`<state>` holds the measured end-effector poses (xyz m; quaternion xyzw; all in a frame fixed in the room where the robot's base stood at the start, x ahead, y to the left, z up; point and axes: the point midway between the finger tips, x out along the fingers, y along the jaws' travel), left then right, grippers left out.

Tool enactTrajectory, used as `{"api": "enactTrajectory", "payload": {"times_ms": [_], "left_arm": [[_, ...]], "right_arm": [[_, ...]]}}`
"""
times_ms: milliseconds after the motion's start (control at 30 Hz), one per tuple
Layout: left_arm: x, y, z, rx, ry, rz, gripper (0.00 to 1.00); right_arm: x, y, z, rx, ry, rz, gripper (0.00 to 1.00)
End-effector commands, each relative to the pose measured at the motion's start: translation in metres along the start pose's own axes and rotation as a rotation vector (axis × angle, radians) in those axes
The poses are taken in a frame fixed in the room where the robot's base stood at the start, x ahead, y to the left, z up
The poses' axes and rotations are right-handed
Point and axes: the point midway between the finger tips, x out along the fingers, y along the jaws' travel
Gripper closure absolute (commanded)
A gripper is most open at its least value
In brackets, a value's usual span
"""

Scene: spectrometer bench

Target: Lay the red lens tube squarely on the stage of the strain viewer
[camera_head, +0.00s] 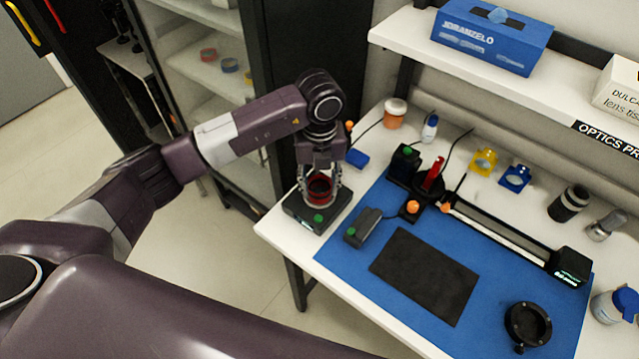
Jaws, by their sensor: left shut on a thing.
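The red lens tube (319,190) is a short, dark red ring between the fingers of my left gripper (320,188). My left gripper points down and is shut on it. Directly below is a low, dark, square device (302,216) with a green button and a small lit display, at the left end of the bench; it appears to be the strain viewer. The tube is over or on the top of this device; the fingers hide part of both, and I cannot tell whether they touch. My right gripper is not in view.
A blue mat (340,253) covers the bench middle, with a black pad (424,274), a small grey box (368,228) and a long rail instrument (500,235). A shelf (440,55) overhangs the back.

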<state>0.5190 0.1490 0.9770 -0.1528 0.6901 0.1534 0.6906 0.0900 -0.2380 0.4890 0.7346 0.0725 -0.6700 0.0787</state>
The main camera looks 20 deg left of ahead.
Motion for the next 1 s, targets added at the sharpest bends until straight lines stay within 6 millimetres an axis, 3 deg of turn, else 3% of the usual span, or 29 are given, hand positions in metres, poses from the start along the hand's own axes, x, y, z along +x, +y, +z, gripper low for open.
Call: {"api": "enactTrajectory", "payload": {"times_ms": [33,67,200,567,633,1000], "left_arm": [[0.003,0.000,0.000,0.000,0.000,0.000,0.88],[0.002,0.000,0.000,0.000,0.000,0.000,0.59],[0.002,0.000,0.000,0.000,0.000,0.000,0.44],[-0.004,0.000,0.000,0.000,0.000,0.000,0.44],[-0.008,-0.001,0.001,0.000,-0.003,-0.002,0.44],[-0.085,-0.001,0.002,0.001,-0.006,-0.004,0.44]], "right_arm": [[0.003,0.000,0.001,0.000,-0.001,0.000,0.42],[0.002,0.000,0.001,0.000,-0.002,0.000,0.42],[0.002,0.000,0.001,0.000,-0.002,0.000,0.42],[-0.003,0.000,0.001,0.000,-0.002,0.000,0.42],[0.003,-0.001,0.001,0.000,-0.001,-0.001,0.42],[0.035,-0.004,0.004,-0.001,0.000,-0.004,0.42]]}}
